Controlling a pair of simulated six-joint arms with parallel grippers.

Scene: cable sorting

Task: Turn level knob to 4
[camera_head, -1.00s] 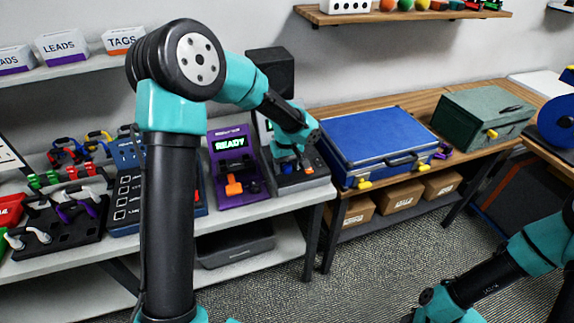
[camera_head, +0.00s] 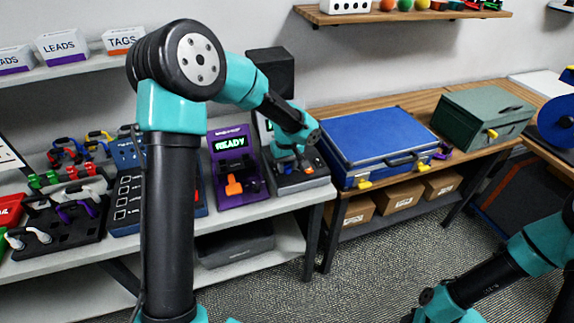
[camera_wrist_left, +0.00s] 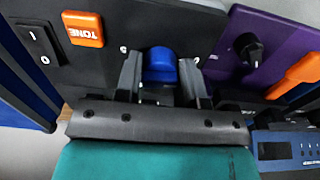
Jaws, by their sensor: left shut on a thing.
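The blue knob (camera_wrist_left: 160,66) stands on the dark grey panel (camera_wrist_left: 205,25) and shows in the left wrist view. My left gripper (camera_wrist_left: 160,82) has one finger on each side of the knob and is shut on it. Small white marks show on the panel around the knob, but they are too small or covered to read, so the knob's setting cannot be told.
An orange TONE button (camera_wrist_left: 83,28) and a black rocker switch (camera_wrist_left: 38,42) sit beside the knob on the same panel. A purple device (camera_head: 235,190) with a READY screen stands to the left. A blue case (camera_head: 375,140) lies close on the right.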

